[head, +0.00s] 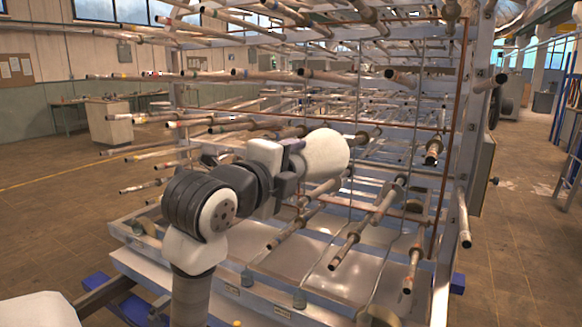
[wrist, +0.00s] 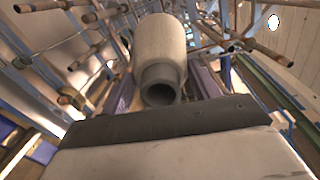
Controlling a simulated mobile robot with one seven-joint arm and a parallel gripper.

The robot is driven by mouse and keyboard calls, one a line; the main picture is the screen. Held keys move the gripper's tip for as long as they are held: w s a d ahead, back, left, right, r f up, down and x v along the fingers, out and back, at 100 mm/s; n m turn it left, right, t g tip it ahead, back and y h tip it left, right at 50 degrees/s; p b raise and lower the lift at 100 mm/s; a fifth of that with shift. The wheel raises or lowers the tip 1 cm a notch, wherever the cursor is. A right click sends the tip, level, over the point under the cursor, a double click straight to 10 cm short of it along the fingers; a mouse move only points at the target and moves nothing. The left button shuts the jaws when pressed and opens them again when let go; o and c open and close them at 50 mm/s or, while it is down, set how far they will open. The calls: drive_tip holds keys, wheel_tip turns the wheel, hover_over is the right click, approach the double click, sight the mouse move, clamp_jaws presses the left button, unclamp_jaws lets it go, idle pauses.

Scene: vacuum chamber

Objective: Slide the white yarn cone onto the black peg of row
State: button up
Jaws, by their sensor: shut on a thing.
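The white yarn cone (head: 325,155) is held at the end of my arm in front of the rack, tilted, its wide end toward the right. In the wrist view the cone (wrist: 160,45) lies between the two fingers, with the round opening of its grey tube facing the camera. My gripper (head: 298,160) is shut on the cone. The rack carries rows of pegs with variously coloured tips. No peg is visibly inside the cone.
The metal rack (head: 455,190) with several rows of protruding pegs fills the middle and right. Pegs stick out close above, below and beside the cone. Thin vertical rods (head: 355,110) stand near it. A grey cabinet (head: 108,122) stands far left; open floor (head: 45,215) lies left.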

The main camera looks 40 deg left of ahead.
drive_tip(key=shift+s, duration=0.15)
drive_tip(key=shift+p+x, duration=0.5)
drive_tip(key=shift+x, duration=2.45)
drive_tip(key=shift+r+p, duration=0.1)
drive_tip(key=shift+p, duration=0.35)
drive_tip(key=shift+p+x, duration=0.55)
drive_tip(key=shift+x, duration=1.95)
drive_tip(key=shift+p, duration=0.55)
